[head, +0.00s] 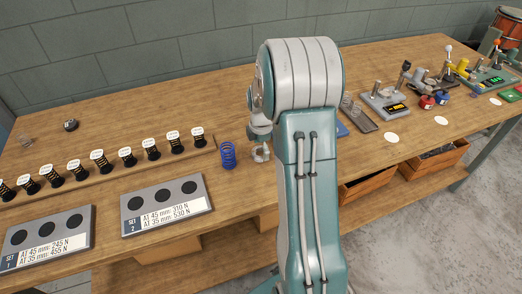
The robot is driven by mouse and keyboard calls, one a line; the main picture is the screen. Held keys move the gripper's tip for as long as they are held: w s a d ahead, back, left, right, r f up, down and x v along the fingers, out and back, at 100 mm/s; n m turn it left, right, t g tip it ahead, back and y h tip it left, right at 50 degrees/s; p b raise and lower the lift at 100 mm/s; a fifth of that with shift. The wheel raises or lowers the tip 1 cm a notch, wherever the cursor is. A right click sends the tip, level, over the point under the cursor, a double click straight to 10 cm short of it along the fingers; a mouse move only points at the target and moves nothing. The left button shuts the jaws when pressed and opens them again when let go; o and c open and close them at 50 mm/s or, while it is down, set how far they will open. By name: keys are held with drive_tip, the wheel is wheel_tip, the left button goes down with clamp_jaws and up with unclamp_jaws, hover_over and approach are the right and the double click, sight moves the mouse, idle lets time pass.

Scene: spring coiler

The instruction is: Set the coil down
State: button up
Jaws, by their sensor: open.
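A blue coil spring (229,155) stands upright on the wooden bench, just right of the row of labelled springs. My gripper (262,153) is immediately to its right, partly hidden by my arm. It is open, with a small gap visible between it and the blue coil. Whether any finger touches the coil is too small to tell.
Several black springs with white tags (125,154) stand in a row on a wooden strip at left. Two grey plates, Set 1 (78,223) and Set 2 (168,181), lie in front. Testing devices (385,103) stand at right. Bare bench (215,190) lies in front of the coil.

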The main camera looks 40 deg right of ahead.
sight(261, 152)
wheel_tip(261, 152, up, 11)
drive_tip(key=s+a+r+m+t, duration=0.2)
drive_tip(key=s+a+r+m, duration=0.45)
drive_tip(key=a+r, duration=0.4)
drive_tip(key=s+a+m+t, duration=0.3)
drive_tip(key=s+a+m, duration=0.5)
drive_tip(key=s+a, duration=0.3)
drive_tip(key=s, duration=0.2)
drive_tip(key=shift+s+a+f+m+t, duration=0.15)
drive_tip(key=shift+s+m+t, duration=0.15)
drive_tip(key=shift+s+m, duration=0.05)
